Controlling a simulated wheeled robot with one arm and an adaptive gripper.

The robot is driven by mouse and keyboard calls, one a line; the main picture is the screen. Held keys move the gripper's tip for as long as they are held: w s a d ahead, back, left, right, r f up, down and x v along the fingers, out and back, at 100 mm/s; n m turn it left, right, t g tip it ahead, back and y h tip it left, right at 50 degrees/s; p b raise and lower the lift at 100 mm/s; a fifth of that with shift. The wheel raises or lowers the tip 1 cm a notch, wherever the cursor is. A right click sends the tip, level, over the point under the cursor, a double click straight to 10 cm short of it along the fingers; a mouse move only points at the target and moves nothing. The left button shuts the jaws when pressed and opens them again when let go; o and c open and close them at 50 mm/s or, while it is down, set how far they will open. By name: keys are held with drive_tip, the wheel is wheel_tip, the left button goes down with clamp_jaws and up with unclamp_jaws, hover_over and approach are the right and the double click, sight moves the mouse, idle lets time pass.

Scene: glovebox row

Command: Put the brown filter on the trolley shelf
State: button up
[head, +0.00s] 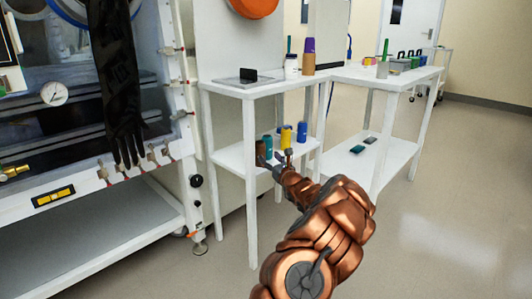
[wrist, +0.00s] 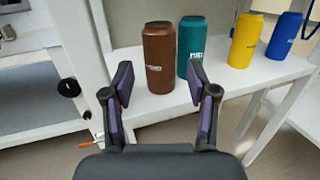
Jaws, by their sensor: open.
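The brown filter (wrist: 159,52) is an upright cylinder with pale lettering, at the left end of a row on a white shelf. In the head view the brown filter (head: 260,149) is small and partly behind my gripper. My gripper (wrist: 160,80) is open, with one fingertip to each side of the filter's lower part in the wrist view. The filter seems just ahead of the fingertips; I cannot tell whether they touch it. In the head view my gripper (head: 274,164) is at the lower shelf's front edge. A white wheeled frame (head: 445,62), possibly the trolley, stands far back right.
Teal (wrist: 191,45), yellow (wrist: 245,42) and blue (wrist: 285,36) cylinders stand right of the brown one; the teal is close beside it. The shelf (head: 228,156) is between white table legs, under a tabletop (head: 270,88). The floor (head: 450,190) at right is clear.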

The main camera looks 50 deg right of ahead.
drive_tip(key=shift+p+v, duration=0.35)
drive_tip(key=shift+v, duration=1.3)
drive_tip(key=shift+s, duration=0.1)
